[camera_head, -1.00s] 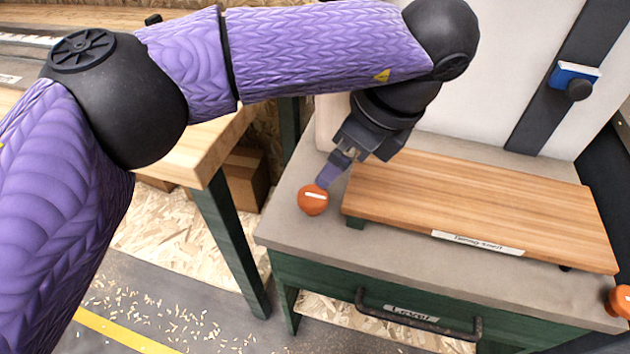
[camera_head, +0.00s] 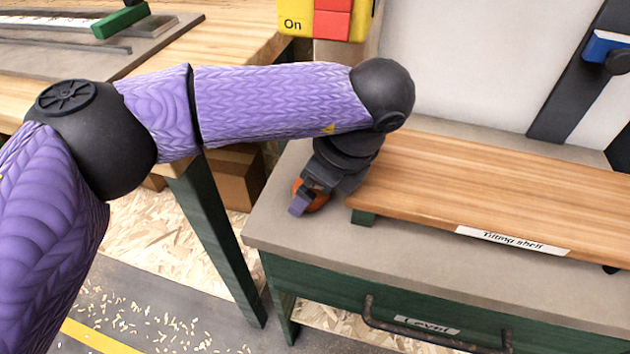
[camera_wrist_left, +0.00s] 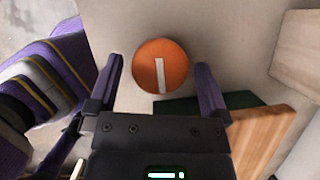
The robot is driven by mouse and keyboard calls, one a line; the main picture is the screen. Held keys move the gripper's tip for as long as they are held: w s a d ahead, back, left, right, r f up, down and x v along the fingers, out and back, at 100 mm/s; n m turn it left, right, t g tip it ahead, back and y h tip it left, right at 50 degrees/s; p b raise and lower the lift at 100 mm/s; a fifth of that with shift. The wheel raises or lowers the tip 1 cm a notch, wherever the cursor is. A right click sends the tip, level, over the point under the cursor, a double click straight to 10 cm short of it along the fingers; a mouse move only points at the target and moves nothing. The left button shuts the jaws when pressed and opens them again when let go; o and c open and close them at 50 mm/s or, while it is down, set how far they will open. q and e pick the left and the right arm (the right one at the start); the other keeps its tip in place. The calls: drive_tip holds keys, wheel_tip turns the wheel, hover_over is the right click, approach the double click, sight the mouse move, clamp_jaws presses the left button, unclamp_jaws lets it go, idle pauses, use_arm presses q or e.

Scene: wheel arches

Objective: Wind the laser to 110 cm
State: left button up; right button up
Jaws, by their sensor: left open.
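An orange round knob (camera_wrist_left: 150,79) with a white bar mark sits on the grey top of the bench, left of the wooden shelf. In the head view the knob (camera_head: 320,201) is partly hidden behind my left gripper (camera_head: 304,198). In the left wrist view the open purple fingers of my left gripper (camera_wrist_left: 160,76) stand one on each side of the knob, with gaps showing. A blue block (camera_head: 603,47) with a dark knob sits on a dark upright rail (camera_head: 580,75) at the upper right; I cannot tell whether it is the laser. My right gripper is not in view.
The wooden shelf (camera_head: 480,180), labelled "Tilting shelf", lies close to the right of the gripper. A drawer with a dark handle (camera_head: 430,338) and a "Level" label is below. A yellow and red "On" switch box (camera_head: 325,20) is at the top. A wooden workbench (camera_head: 200,50) stands left.

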use_arm(q)
drive_tip(key=c, duration=1.1)
drive_tip(key=shift+c, duration=0.2)
